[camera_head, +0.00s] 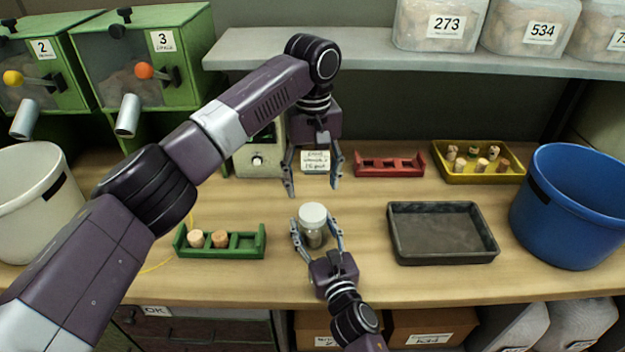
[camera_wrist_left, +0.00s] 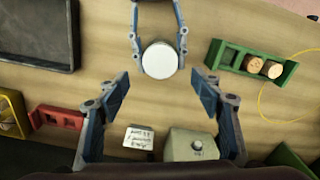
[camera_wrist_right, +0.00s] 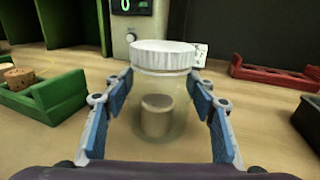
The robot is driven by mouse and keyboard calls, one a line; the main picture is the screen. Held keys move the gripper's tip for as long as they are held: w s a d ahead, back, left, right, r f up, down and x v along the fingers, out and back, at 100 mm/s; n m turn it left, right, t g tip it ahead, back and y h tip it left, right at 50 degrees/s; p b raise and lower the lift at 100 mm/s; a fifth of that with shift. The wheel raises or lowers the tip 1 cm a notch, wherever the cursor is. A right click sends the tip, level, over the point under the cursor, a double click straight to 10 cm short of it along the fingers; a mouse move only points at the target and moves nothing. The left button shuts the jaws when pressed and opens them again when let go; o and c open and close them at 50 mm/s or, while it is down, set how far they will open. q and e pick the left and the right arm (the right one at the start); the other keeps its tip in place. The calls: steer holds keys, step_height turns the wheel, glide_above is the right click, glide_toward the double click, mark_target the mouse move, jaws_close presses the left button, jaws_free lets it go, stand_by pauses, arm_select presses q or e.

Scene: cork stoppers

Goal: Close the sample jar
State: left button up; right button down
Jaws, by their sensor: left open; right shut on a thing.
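The sample jar (camera_head: 313,238) is a small clear jar standing upright on the table, with a white lid (camera_head: 312,214) resting on its mouth. In the right wrist view the jar (camera_wrist_right: 155,110) holds a cork stopper (camera_wrist_right: 157,116), and the lid (camera_wrist_right: 163,54) sits level on top. My right gripper (camera_head: 318,240) is shut around the jar's body from the front. My left gripper (camera_head: 313,188) is open and empty, pointing down behind and above the jar. In the left wrist view the round lid (camera_wrist_left: 159,59) lies beyond its open fingers (camera_wrist_left: 160,95).
A green rack (camera_head: 220,250) with two corks stands left of the jar. A dark tray (camera_head: 442,258) is at the right. A red rack (camera_head: 390,172), a yellow tray with corks (camera_head: 480,178) and a scale (camera_head: 258,160) stand behind. White and blue (camera_head: 570,215) bins flank the table.

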mark_target(313, 211)
arm_select(q)
steer(key=shift+n, duration=0.8)
steer(key=shift+f, duration=3.95)
steer(key=shift+c, duration=0.2)
